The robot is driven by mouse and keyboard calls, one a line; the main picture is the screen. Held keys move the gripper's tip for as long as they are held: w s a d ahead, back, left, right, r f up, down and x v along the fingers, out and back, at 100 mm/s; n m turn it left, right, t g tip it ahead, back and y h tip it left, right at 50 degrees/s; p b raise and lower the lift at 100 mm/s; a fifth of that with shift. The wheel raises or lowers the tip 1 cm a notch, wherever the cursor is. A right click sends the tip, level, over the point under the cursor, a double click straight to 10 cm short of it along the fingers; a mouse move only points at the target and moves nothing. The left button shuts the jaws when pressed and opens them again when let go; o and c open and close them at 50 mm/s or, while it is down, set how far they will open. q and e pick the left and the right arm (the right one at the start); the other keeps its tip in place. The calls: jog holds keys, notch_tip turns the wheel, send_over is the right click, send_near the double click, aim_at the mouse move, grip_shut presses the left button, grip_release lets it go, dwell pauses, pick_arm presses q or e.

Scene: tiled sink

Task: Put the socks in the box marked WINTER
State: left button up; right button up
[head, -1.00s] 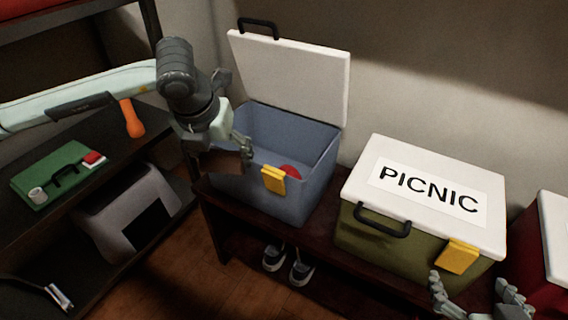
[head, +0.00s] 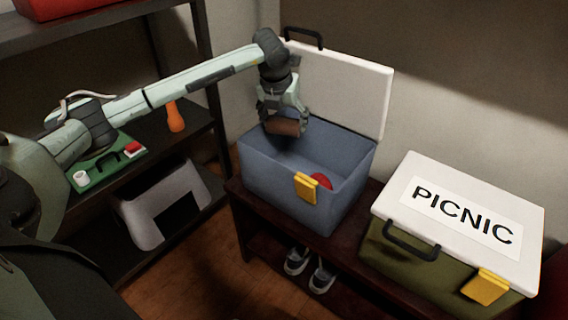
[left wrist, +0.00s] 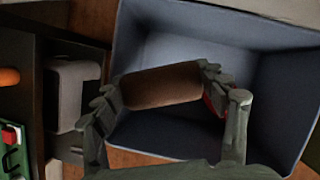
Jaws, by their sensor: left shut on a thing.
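My left gripper (head: 286,121) is shut on a brown roll (left wrist: 162,86), which may be the socks. It holds the roll above the left part of an open blue-grey box (head: 268,184). In the left wrist view the roll lies between the two fingers, with the box interior (left wrist: 265,92) behind it. The box has a raised white lid (head: 345,90) and a yellow latch (head: 307,187). I can read no label on this box. My right gripper is not in view.
An olive box (head: 405,262) with a shut white lid marked PICNIC stands to the right on the same dark bench (head: 243,205). Shoes (head: 322,278) sit on the bench's lower shelf. A shelf unit at left holds a green case (head: 112,170) and an orange object (head: 174,117).

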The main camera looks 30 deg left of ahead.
pick_arm(q)
notch_tip(320, 180, down, 10)
jog(key=shift+r, duration=0.2)
notch_tip(320, 180, down, 5)
jog(key=shift+f+b, duration=0.15)
jog(key=shift+b, duration=0.25)
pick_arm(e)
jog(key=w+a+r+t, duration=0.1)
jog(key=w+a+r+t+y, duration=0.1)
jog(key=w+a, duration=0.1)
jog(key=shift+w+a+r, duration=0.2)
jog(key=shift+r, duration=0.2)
pick_arm(q)
jog(key=shift+f, duration=0.1)
jog(key=o, duration=0.9)
jog(key=shift+c, duration=0.2)
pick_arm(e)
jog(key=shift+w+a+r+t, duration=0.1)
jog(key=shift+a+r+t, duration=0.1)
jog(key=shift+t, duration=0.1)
